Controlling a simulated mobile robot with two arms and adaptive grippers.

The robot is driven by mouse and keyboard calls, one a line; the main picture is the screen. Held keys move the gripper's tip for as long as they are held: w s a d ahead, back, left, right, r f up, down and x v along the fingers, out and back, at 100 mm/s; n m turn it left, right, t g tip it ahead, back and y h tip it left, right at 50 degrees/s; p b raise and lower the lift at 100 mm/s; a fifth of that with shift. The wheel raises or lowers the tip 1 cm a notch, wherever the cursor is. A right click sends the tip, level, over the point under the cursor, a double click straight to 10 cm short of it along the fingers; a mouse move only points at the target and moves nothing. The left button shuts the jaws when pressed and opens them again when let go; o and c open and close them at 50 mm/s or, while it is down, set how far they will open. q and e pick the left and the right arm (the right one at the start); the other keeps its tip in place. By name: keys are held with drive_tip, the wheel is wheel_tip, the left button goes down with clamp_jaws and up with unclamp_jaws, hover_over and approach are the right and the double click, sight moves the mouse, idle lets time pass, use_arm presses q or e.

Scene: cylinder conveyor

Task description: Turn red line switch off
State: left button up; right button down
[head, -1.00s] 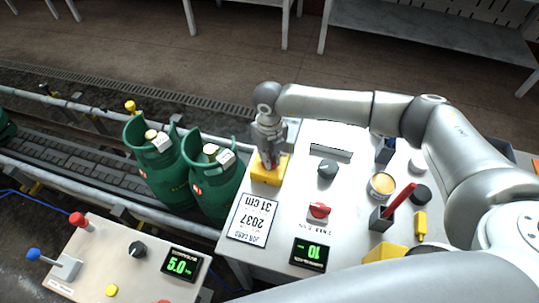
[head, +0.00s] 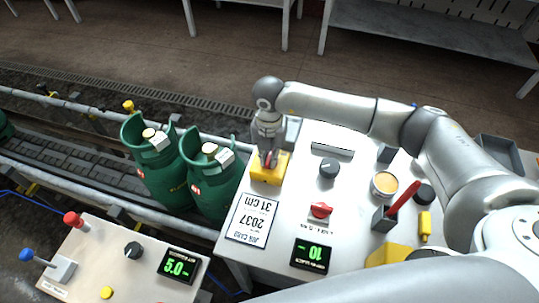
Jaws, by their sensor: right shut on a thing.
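A yellow switch box (head: 262,173) stands at the far left corner of the white worktop, with a small red part (head: 267,158) on its top. My right gripper (head: 269,157) reaches down onto the box and is shut on the red part, which the fingers mostly hide. I cannot tell which way the red part is turned. A separate red rotary knob (head: 320,210) sits on the worktop near a green display (head: 311,255) reading 10. My left gripper is not in view.
Two green gas cylinders (head: 208,188) stand on the conveyor (head: 75,165) left of the box. A left panel (head: 125,275) carries red and blue levers.

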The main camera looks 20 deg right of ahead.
sight(270, 156)
drive_tip(key=m, duration=0.4)
drive_tip(key=shift+m, duration=2.8)
drive_tip(key=c, duration=1.5)
unclamp_jaws()
wheel_tip(270, 156, up, 12)
drive_tip(key=shift+r, duration=0.1)
